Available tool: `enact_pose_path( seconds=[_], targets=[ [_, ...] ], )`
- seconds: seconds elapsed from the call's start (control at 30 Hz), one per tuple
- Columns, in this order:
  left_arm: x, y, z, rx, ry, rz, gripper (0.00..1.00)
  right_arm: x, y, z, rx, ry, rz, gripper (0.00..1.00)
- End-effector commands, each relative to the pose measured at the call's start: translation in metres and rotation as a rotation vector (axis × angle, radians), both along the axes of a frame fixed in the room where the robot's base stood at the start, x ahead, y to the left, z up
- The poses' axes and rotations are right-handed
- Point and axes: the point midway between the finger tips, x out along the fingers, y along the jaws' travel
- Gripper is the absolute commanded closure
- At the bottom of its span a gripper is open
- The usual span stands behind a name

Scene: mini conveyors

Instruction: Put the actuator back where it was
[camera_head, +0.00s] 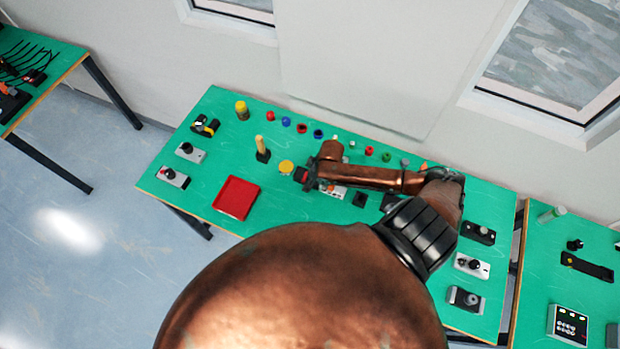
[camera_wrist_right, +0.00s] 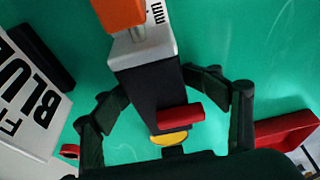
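My right gripper (camera_head: 308,176) reaches across the middle of the green table from the right. In the head view the actuator shows only as a small red and black patch (camera_head: 300,174) at the gripper. Whether it touches the table is hidden. My left gripper is not in view.
A red tray (camera_head: 236,197) lies left of the gripper, and a yellow disc (camera_head: 286,167) lies close beside it. A row of small coloured parts (camera_head: 287,121) runs along the back. Switch boxes stand at both ends. The table (camera_head: 215,150) has bare patches between them.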

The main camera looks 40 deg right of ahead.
Motion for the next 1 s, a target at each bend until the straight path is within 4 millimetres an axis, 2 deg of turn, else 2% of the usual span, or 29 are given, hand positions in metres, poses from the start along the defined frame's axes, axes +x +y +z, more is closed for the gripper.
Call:
enact_pose_path(
  seconds=[0.03, 0.47, 0.57, 0.9, 1.0],
  targets=[
    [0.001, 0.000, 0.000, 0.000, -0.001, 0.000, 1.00, -0.007, 0.000, -0.005, 0.000, 0.016, -0.003, 0.41],
    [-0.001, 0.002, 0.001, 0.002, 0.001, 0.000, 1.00, -0.009, -0.004, -0.001, -0.006, 0.018, -0.003, 0.41],
    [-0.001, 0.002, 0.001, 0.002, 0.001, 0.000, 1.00, -0.010, -0.005, 0.011, -0.006, 0.015, -0.001, 0.41],
    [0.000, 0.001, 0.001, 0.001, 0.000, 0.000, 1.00, -0.024, -0.012, 0.081, -0.005, 0.004, 0.001, 0.41],
    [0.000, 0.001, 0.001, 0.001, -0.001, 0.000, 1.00, -0.028, -0.013, 0.096, -0.003, 0.004, 0.001, 0.41]
  ],
)
